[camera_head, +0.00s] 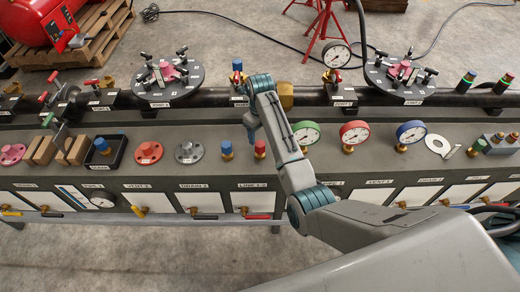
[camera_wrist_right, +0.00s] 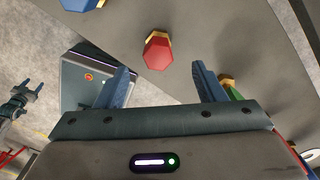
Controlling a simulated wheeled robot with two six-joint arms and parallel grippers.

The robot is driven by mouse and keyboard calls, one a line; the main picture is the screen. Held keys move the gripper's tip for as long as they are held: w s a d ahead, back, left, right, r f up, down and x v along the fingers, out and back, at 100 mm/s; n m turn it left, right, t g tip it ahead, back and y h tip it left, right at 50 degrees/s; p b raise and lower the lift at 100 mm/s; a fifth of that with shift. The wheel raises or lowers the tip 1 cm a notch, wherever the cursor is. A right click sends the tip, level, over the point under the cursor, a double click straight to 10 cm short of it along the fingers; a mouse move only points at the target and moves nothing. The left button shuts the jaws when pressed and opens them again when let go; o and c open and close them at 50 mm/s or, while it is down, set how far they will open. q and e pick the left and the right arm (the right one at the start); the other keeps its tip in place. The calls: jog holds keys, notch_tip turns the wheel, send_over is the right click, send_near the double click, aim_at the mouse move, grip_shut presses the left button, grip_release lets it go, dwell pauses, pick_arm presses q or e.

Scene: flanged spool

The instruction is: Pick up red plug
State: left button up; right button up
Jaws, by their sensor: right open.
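The red plug (camera_head: 260,149) stands on the grey bench top, with a red hexagonal cap over a brass base. In the right wrist view the red plug (camera_wrist_right: 157,52) lies beyond the fingertips, roughly centred between them and apart from both. My right gripper (camera_head: 251,132) is over the bench just behind the red plug in the head view. It also shows in the right wrist view (camera_wrist_right: 162,78), with its two blue fingers spread and nothing between them. My left gripper is not in view.
A blue plug (camera_head: 227,150) stands just left of the red one. A green gauge (camera_head: 306,133) stands to the right, with red and blue gauges beyond. A grey flange (camera_head: 189,151) lies further left. A dark pipe (camera_head: 210,98) runs along the back.

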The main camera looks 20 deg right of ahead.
aim_at(260, 144)
notch_tip(260, 144, down, 3)
jog(key=shift+r, duration=0.1)
jog(key=f+p, duration=0.1)
jog(key=f, duration=0.3)
jog(key=shift+s+f+p, duration=0.15)
jog(key=shift+s+p, duration=0.05)
jog(key=shift+p, duration=0.15)
jog(key=shift+f, duration=0.5)
jog(key=c, duration=1.2)
jog(key=shift+w, duration=0.1)
jog(key=shift+r, duration=0.15)
